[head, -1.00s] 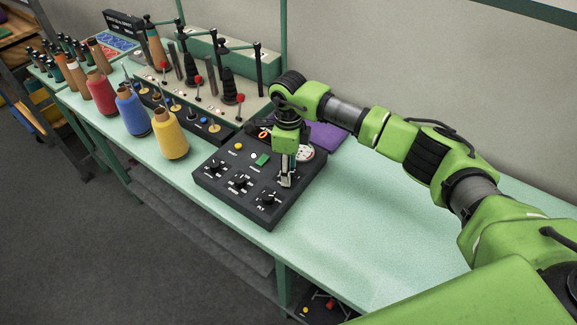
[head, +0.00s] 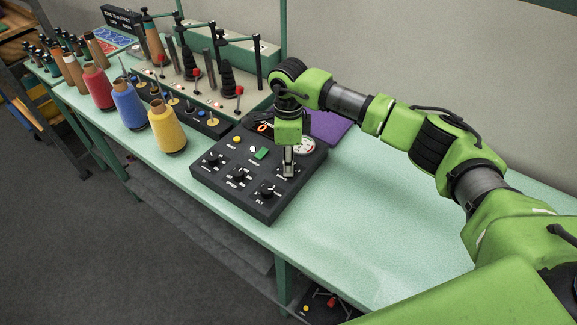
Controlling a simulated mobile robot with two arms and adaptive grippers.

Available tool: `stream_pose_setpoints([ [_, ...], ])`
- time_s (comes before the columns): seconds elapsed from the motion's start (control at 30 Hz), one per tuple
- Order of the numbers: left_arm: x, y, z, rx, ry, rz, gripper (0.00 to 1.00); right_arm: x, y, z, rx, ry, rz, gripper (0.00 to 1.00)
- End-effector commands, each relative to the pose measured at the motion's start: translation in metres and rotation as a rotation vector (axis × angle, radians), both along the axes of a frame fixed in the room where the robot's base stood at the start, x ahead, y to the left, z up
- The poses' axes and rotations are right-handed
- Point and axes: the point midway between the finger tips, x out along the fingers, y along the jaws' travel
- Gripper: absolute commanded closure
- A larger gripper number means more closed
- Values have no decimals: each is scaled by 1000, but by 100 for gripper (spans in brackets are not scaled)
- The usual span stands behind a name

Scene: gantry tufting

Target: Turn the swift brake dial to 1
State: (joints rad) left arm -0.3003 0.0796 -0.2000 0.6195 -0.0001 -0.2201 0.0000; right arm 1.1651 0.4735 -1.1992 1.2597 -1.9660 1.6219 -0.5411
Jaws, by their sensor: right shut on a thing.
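The black control panel (head: 230,202) lies on the green table. Along its front are three black dials with white marks: a left one (head: 213,160), a middle one (head: 239,175) and a right one (head: 267,191) labelled what looks like PLY. My right gripper (head: 289,173) points straight down at the panel's right side, behind the right dial. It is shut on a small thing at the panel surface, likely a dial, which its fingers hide. I cannot read that spot's label or setting. My left gripper is out of view.
The panel also has a green button (head: 261,153), a yellow button (head: 237,139) and a round white gauge (head: 304,146). Yellow (head: 167,128), blue (head: 130,108) and red (head: 98,87) yarn cones stand to the left. A purple item (head: 328,125) lies behind. The table's right is clear.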

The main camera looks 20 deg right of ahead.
Motion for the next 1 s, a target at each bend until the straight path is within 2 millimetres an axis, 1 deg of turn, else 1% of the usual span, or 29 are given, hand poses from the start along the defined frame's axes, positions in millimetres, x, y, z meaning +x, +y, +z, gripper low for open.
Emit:
stream_pose_setpoints([
  [0.03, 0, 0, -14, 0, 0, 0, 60, 2, -1, -5, -2, -5, 40, 99],
  [0.4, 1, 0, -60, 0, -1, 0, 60, 2, -1, -4, -2, -7, 389, 99],
  [0.7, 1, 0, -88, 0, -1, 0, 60, 2, 0, -3, -1, -6, 675, 99],
  [1.0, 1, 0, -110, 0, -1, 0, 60, 1, 0, -2, 0, -4, 959, 99],
])
